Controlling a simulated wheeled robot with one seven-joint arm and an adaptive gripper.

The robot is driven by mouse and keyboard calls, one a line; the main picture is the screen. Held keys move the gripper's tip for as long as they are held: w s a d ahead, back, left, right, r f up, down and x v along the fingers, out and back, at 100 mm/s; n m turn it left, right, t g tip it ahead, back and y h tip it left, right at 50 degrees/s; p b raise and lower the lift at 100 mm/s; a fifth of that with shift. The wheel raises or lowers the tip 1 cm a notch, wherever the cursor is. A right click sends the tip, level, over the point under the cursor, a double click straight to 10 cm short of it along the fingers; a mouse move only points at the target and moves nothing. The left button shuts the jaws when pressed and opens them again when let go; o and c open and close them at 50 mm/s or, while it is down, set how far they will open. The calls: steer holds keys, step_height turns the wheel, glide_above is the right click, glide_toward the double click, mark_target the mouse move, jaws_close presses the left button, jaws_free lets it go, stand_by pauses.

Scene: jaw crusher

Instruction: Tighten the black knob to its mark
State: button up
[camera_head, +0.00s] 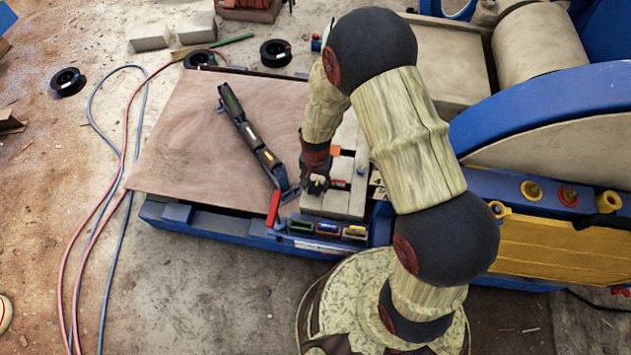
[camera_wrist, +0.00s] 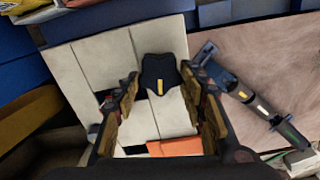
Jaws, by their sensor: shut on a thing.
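The black knob (camera_wrist: 158,69) is a lobed dark knob with a yellow stripe on it, on the pale slatted block (camera_wrist: 82,83) in the wrist view. My gripper (camera_wrist: 160,78) has one finger on each side of the knob and is shut on it. In the head view my gripper (camera_head: 316,184) is down at the front of the same pale block (camera_head: 338,204), and it largely hides the knob. I cannot make out the mark that the knob is set against.
A long dark tool (camera_head: 250,135) lies on the brown board (camera_head: 195,140) left of the gripper, close to a red handle (camera_head: 273,208). An orange piece (camera_wrist: 175,147) lies on the block near the fingers. The blue crusher wheel (camera_head: 540,105) stands at right. Hoses run along the left floor.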

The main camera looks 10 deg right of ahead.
mark_target(316, 186)
steer(key=shift+s+m+p, duration=0.1)
steer(key=shift+m+p, duration=0.3)
steer(key=shift+m, duration=1.5)
steer(key=o, duration=1.1)
steer(key=shift+c, duration=0.2)
steer(key=shift+o, duration=0.5)
step_height(316, 186, up, 12)
